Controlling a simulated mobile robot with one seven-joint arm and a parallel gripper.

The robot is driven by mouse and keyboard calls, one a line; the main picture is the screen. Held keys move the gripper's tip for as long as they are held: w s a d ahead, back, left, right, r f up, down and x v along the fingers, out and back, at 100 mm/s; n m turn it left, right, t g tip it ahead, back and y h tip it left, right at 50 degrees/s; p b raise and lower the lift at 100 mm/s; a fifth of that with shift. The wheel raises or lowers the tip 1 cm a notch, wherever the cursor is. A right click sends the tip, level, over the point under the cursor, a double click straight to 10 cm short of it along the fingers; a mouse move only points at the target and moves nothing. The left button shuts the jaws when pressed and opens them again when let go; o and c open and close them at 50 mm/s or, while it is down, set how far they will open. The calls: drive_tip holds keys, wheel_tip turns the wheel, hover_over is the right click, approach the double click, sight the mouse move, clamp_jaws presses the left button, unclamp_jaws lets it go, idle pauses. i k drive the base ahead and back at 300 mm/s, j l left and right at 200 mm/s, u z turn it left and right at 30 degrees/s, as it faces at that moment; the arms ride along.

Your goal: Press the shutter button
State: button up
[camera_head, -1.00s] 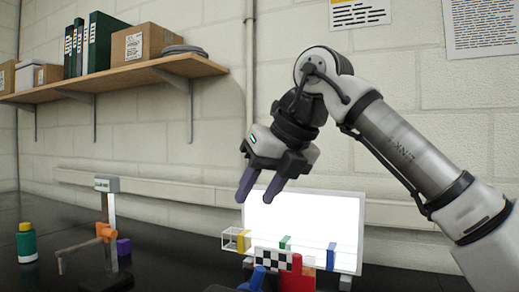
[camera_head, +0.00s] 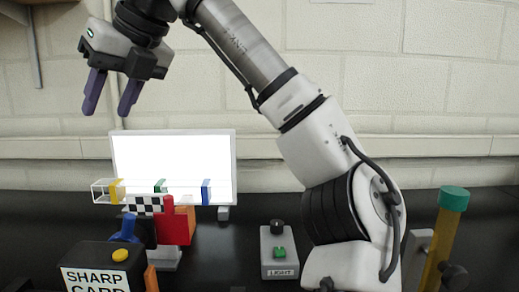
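No button in view is legibly labelled as a shutter. A yellow round button (camera_head: 120,255) sits on top of a black box (camera_head: 85,254) whose label reads "SHARP CARD", at the lower left. A green button (camera_head: 280,253) is on a small grey box (camera_head: 266,268) labelled "LIGHT", with a dark knob behind it. My gripper (camera_head: 109,107) is at the upper left, fingers pointing down and apart, empty. It hangs in the air above these things, in front of the wall in the picture, and touches nothing.
A bright white panel (camera_head: 170,150) stands behind a clear rail with yellow, green and blue pieces. In front are a checkered card (camera_head: 143,204), a red block (camera_head: 180,226) and a blue piece (camera_head: 126,228). A green-capped yellow post (camera_head: 440,240) stands at right.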

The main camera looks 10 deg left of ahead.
sight(120, 255)
drive_tip(key=k, duration=1)
